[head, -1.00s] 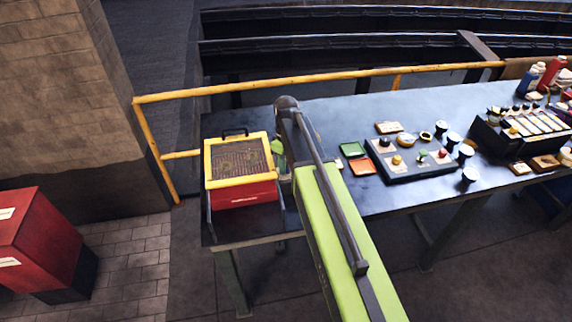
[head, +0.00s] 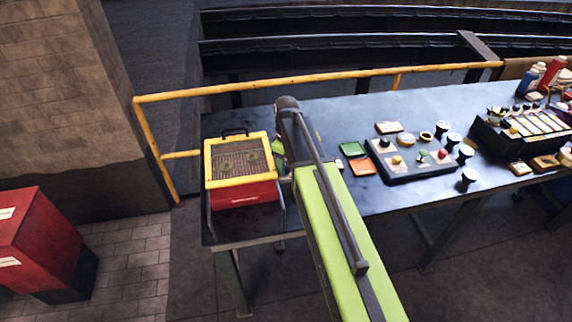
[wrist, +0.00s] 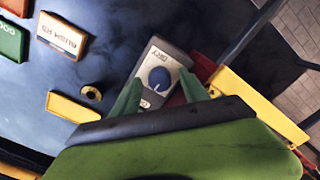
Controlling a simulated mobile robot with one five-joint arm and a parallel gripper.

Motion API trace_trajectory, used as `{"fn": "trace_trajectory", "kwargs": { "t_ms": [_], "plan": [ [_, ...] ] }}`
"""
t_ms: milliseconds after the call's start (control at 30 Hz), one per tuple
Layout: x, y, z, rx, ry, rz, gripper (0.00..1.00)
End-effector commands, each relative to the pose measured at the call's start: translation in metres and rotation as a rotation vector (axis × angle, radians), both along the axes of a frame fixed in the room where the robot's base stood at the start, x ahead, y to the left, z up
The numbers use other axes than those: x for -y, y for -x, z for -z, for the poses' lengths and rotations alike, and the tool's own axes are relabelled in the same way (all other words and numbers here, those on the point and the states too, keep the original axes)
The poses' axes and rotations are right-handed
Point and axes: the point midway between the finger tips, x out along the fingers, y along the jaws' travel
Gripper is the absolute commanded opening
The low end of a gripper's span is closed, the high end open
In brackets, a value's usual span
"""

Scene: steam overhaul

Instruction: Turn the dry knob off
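The dry knob (wrist: 158,78) is a round blue knob on a small grey panel (wrist: 152,55) marked "DRY" in the wrist view. A small pale mark shows on its lower part. My gripper (wrist: 160,88) has its two green fingers apart, one on each side of the knob. I cannot tell whether they touch it. In the head view my arm hides the knob and most of my gripper. A red box (head: 245,195) with a yellow-framed mesh top (head: 209,168) stands left of my arm; part of it shows at the right in the wrist view.
A black control panel (head: 432,170) with several knobs sits to the right on the dark table (head: 340,118). A yellow rail (head: 300,82) runs behind. A red cabinet (head: 40,235) stands at left.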

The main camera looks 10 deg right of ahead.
Motion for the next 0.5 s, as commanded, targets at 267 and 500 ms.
{"fn": "trace_trajectory", "kwargs": {
  "t_ms": [267,500],
  "plan": [
    [0.0,0.0,-0.004,0.0,0.0,0.0,0.52],
    [0.0,0.0,-0.038,0.0,0.0,0.0,0.52]
  ]
}}
